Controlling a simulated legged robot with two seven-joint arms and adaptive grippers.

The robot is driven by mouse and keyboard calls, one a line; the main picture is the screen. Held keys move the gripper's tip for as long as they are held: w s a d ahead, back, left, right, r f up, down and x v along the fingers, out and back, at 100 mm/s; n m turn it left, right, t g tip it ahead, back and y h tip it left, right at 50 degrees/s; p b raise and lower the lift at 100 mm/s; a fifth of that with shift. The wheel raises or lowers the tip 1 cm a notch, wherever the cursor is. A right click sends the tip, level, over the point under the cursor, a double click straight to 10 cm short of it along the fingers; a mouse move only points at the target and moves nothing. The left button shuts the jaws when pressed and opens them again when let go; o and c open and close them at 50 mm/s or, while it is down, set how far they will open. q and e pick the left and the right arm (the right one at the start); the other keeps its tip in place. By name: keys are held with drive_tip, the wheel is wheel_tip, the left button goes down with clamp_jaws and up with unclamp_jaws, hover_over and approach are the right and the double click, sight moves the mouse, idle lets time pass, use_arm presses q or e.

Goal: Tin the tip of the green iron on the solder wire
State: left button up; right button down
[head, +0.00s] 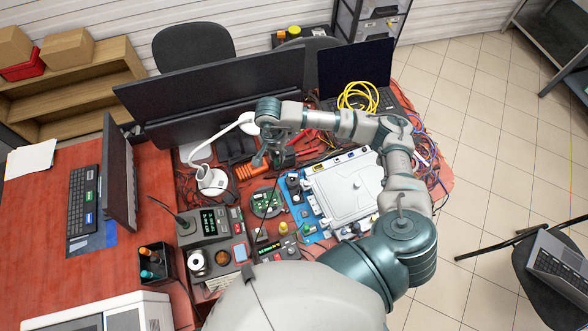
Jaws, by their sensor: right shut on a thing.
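My right arm comes in from the lower right and bends back to the left over the bench. My right gripper (268,153) hangs above the middle of the bench, left of the white enclosure. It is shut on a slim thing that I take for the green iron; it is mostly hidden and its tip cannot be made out. A thin dark line runs down below the gripper over a green circuit board (266,201). A white spool (196,260), which looks like the solder wire, stands at the bench front beside the soldering station (208,222). My left gripper is out of view.
A white enclosure (343,187) sits on a blue mat (302,212). A white lamp (212,181) and a wide monitor (215,95) stand behind. A black holder (152,268) with orange and teal handles is at front left. Yellow cable (358,97) lies on a laptop. The bench is crowded.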

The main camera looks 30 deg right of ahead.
use_arm(q)
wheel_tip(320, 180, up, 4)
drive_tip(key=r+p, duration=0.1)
drive_tip(key=p, duration=0.3)
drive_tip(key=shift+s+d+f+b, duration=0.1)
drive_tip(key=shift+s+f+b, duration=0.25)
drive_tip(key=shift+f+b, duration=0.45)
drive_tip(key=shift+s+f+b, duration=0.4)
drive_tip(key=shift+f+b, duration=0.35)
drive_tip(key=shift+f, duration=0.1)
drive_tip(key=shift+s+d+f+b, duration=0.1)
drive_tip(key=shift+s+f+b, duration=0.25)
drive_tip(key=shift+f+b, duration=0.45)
use_arm(e)
drive_tip(key=s+d+f+m+y, duration=0.1)
drive_tip(key=f+m, duration=0.5)
drive_tip(key=m, duration=0.6)
drive_tip(key=s+d+f+m+y, duration=0.1)
drive_tip(key=s+d+f+m, duration=0.2)
drive_tip(key=m, duration=1)
drive_tip(key=shift+s+d+f+y, duration=0.15)
drive_tip(key=shift+s+f+y, duration=0.15)
drive_tip(key=shift+s+f, duration=1.5)
